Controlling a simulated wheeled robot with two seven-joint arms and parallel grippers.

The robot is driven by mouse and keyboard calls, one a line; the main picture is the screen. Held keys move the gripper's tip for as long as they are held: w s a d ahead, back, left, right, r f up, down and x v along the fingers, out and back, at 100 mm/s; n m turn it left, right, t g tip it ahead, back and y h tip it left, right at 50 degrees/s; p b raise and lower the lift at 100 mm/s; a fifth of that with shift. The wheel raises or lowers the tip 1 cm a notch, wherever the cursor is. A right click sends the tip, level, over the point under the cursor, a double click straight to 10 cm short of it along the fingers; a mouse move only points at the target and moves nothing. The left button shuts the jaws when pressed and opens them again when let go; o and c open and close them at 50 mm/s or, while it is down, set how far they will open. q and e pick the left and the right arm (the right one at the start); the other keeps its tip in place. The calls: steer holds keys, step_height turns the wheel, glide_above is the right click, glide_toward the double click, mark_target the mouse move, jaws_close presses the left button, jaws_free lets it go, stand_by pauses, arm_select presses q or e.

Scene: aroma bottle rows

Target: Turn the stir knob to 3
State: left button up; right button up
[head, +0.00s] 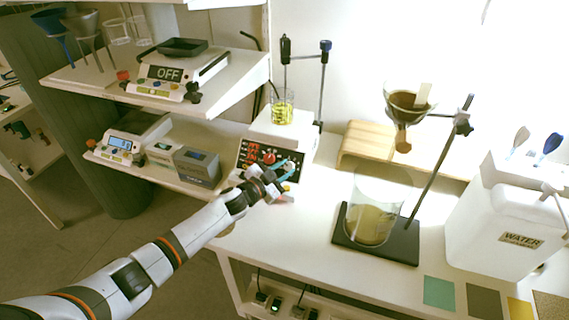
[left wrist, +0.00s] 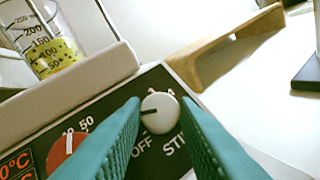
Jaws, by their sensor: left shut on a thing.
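The hotplate stirrer (head: 272,131) stands at the back of the bench, with a dark front panel carrying red digits. In the left wrist view, the white round stir knob (left wrist: 161,104) has a dark pointer mark toward the picture's left. "OFF" and part of "STIR" are printed below it; the scale marks above are too small to read. My left gripper (head: 277,184) is at the panel's right part. Its teal fingers (left wrist: 160,122) are shut on the stir knob, one on each side. The red knob (left wrist: 67,146) is left of the fingers. My right gripper is out of view.
A beaker with yellow pieces (head: 283,108) stands on the stirrer. To the right are a wooden stand (head: 366,140), a large beaker (head: 372,215) on a black base, and a white water container (head: 490,225). Shelves with scales (head: 180,72) flank the left.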

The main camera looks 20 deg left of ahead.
arm_select(q)
steer(key=m+g, duration=0.1)
steer(key=m+h+p, duration=0.1)
steer(key=m, duration=0.1)
steer(key=m+g+p, duration=0.1)
steer(key=shift+w+a+r+m+g+h, duration=0.15)
steer(key=shift+a+r+m+g+h, duration=0.15)
steer(key=shift+r+h, duration=0.1)
steer(key=m+g+p, duration=0.1)
steer(key=m, duration=0.1)
steer(key=m+g+p, duration=0.1)
steer(key=m+g, duration=0.1)
steer(key=m, duration=0.1)
steer(key=shift+w+r+g+h, duration=0.15)
steer(key=shift+w+g+h, duration=0.05)
steer(key=shift+g+h, duration=0.1)
steer(key=m+g, duration=0.1)
steer(key=m, duration=0.1)
steer(key=m+g+p, duration=0.1)
steer(key=m, duration=0.1)
steer(key=shift+w+r+g+y, duration=0.15)
steer(key=shift+g+y, duration=0.15)
steer(key=shift+y, duration=0.1)
steer(key=shift+w+d+m+g+y, duration=0.1)
steer(key=shift+m+g+y, duration=0.8)
steer(key=shift+m, duration=0.9)
steer(key=shift+g, duration=0.3)
steer(key=o, duration=1)
steer(key=shift+r, duration=0.1)
